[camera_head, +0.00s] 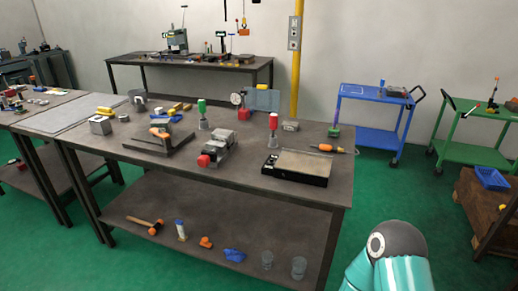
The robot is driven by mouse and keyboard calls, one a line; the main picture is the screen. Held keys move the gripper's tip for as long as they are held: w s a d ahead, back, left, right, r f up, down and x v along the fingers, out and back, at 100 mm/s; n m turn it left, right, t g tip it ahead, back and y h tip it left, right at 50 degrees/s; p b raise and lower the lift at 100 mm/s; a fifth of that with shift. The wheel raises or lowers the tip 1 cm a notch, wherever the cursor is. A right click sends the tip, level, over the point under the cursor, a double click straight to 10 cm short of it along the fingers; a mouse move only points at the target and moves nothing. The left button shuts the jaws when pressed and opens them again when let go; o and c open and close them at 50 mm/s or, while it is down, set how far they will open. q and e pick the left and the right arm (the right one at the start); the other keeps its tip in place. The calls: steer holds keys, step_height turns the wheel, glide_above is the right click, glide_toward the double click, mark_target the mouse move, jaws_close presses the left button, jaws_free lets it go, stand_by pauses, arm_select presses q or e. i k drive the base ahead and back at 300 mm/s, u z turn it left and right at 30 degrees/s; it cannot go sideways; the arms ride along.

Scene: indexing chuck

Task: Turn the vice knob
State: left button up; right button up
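A grey metal vice (222,146) lies on the dark workbench (330,192), near its front edge at the middle. A red knob (204,161) sits at the vice's near end, facing me. A dark fixture with an orange part (160,132) stands on the bench to the left of the vice. Neither gripper shows in this view. A teal and grey link of my own arm is at the bottom right, apart from the bench, with its gripper out of frame.
A black-framed plate (298,166) and a red-topped tool (273,124) stand right of the vice. A green-topped tool (202,112) is behind it. The lower shelf (205,205) holds a hammer and cups. A blue cart (375,138) stands behind, with open green floor nearby.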

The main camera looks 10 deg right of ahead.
mark_target(203, 161)
steer(key=z, duration=0.2)
steer(key=i, duration=1)
steer(key=u, duration=0.1)
